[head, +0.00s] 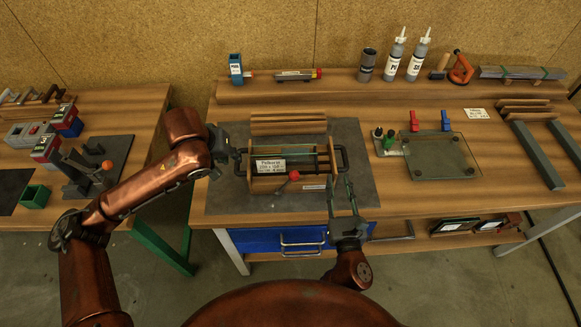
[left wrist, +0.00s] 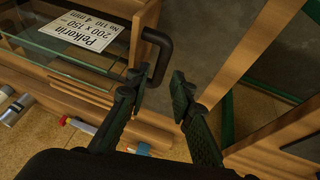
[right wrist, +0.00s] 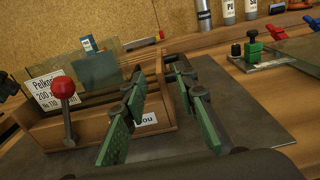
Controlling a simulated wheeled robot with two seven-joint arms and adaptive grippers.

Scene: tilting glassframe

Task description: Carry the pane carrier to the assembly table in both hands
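The pane carrier (head: 262,184) is a wooden box with glass panes, a white label and a black handle at each end. It stands on a dark grey mat (head: 225,195) on the middle bench. My left gripper (head: 231,150) is open at the left handle (left wrist: 165,50), which shows just ahead of and between its fingertips (left wrist: 160,82). Contact cannot be told. My right gripper (head: 342,186) is open, its green-padded fingers (right wrist: 158,78) apart, in front of the right handle (head: 346,158). The fingers partly hide that handle in the right wrist view.
A red-knobbed lever (head: 293,175) stands at the carrier's front. Wooden strips (head: 288,122) lie behind it. A glass plate (head: 440,157) lies to the right. A separate left table (head: 125,105) holds a clamp fixture (head: 85,172) and a green bin (head: 34,196); a floor gap separates the tables.

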